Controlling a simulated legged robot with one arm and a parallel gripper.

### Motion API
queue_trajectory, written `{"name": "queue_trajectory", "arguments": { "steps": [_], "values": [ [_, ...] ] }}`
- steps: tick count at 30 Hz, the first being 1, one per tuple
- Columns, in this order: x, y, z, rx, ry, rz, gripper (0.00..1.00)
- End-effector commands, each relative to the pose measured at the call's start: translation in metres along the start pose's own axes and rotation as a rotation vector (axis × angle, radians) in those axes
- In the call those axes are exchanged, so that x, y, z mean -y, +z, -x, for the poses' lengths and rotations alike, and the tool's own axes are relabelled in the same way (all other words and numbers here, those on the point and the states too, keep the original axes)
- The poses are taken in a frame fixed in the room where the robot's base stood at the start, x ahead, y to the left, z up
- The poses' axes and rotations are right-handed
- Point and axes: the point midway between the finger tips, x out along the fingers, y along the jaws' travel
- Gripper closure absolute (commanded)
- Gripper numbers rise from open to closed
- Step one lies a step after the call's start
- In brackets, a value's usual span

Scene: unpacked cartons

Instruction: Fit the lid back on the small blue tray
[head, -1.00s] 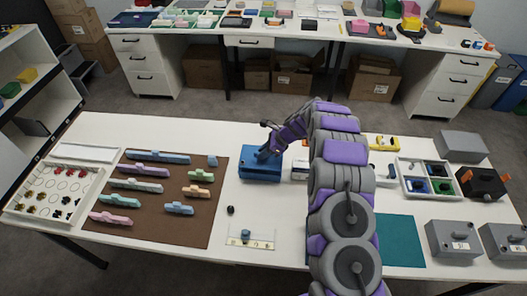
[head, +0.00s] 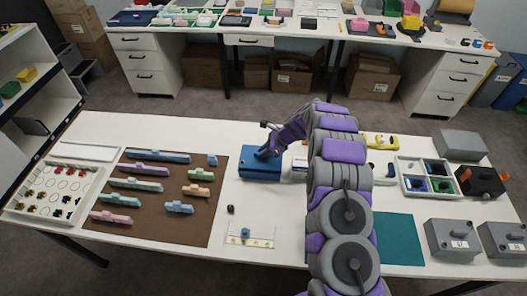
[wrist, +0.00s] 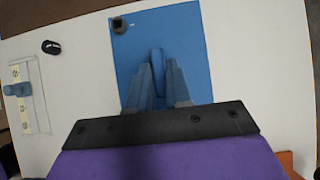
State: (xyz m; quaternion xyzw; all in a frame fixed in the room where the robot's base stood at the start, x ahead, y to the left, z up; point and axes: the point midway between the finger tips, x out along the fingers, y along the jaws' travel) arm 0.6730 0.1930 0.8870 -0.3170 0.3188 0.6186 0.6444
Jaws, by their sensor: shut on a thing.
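The blue lid (wrist: 190,40) is a flat panel in the wrist view, with a raised blue grip in its middle and a small dark block at its far left corner. My gripper (wrist: 158,75) is shut on that grip. In the head view my gripper (head: 268,151) is over the small blue tray (head: 259,175), which sits near the middle of the white table. The lid and tray show there as one blue block. I cannot tell whether the lid is fully seated. My arm hides part of the right side.
A small black knob (head: 231,209) and a clear plate with a blue knob (head: 247,234) lie in front. A brown mat (head: 150,215) with several coloured bars is on the left. A white box (head: 299,171) stands close to the tray's right.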

Motion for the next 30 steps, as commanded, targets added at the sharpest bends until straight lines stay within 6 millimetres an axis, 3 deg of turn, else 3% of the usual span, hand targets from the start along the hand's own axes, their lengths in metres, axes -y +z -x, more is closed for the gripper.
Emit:
{"name": "queue_trajectory", "arguments": {
  "steps": [17,18,26,30],
  "values": [
    [0.000,-0.010,-0.013,0.000,0.001,0.000,1.00],
    [0.000,-0.009,-0.013,0.000,0.000,0.000,0.79],
    [0.000,-0.009,-0.013,0.000,0.000,0.000,0.54],
    [0.000,-0.009,-0.013,0.000,0.000,0.000,0.52]
  ]
}}
